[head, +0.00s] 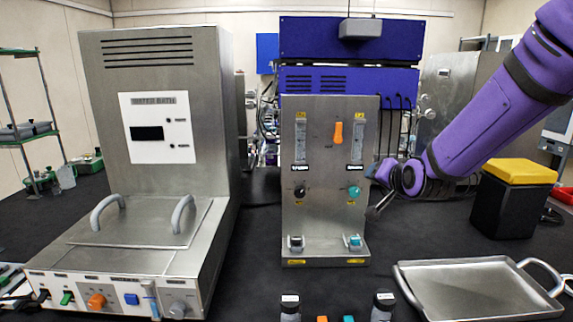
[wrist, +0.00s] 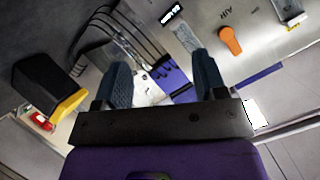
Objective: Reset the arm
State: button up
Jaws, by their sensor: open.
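My purple arm (head: 495,115) reaches in from the upper right in the head view. My gripper (head: 374,212) is at the right side of the steel valve panel (head: 322,222), near the teal knob (head: 354,192), and its contact with the panel cannot be told. In the wrist view the two dark fingers of my gripper (wrist: 160,75) are spread apart with nothing between them. Past them show the panel with its orange lever (wrist: 229,40), black cables and a blue unit (wrist: 175,80). The orange lever also shows in the head view (head: 338,132), pointing upright.
A steel water bath (head: 165,120) with a two-handled lid (head: 140,222) stands at the left. A black box with a yellow top (head: 520,172) and a steel tray (head: 480,290) are at the right.

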jog(key=s+d+r+n+g, duration=0.2)
jog(key=s, duration=0.9)
jog(key=s+d+r+n+g+h, duration=0.1)
jog(key=s+d+r+n+g, duration=0.1)
jog(key=s, duration=1)
jog(key=s+d+r+n+g, duration=0.1)
jog(key=s+d+r+g, duration=0.1)
jog(key=s, duration=0.9)
notch_tip(320, 180, up, 2)
jog(key=shift+s+d+r+n+g, duration=0.15)
jog(key=shift+d+r+n+g, duration=0.2)
jog(key=shift+g, duration=0.55)
jog(key=shift+a+f, duration=0.1)
jog(key=shift+a, duration=0.05)
